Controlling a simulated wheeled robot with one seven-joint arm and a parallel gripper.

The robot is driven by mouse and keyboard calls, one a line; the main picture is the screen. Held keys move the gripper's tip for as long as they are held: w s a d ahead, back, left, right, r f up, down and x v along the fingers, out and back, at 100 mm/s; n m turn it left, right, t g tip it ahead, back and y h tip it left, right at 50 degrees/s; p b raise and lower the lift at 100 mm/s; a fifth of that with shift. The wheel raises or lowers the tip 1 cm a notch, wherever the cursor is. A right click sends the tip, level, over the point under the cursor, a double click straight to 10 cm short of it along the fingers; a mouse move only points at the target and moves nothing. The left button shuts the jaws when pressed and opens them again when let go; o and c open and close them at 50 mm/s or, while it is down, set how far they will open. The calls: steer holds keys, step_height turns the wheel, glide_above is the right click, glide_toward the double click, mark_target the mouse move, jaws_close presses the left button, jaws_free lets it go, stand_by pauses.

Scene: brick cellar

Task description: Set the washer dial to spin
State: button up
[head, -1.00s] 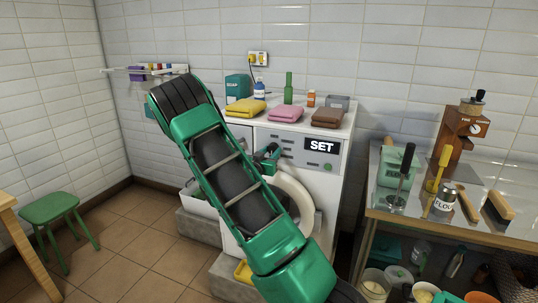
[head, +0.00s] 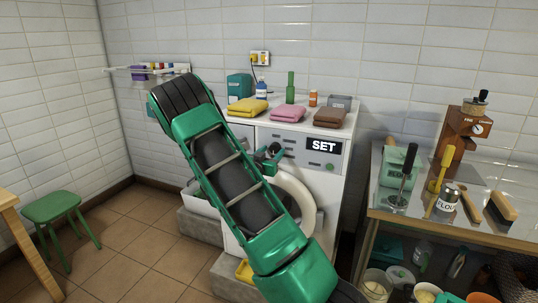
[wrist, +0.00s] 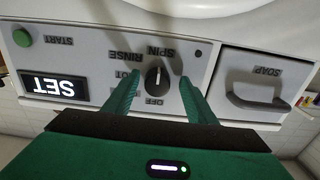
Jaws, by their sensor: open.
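The washer (head: 330,185) stands against the back wall, its display (head: 323,145) reading SET. In the head view my gripper (head: 268,152) is at the panel, and my arm hides the dial there.
The wrist view also shows the soap drawer (wrist: 262,80) and the green start button (wrist: 22,38). Folded towels (head: 289,112) and bottles stand on the washer top. A cluttered workbench (head: 430,215) is at right, a green stool (head: 52,207) at left.

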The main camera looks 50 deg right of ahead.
steer(key=v, duration=1)
steer(key=shift+a, duration=0.3)
steer(key=shift+f, duration=0.1)
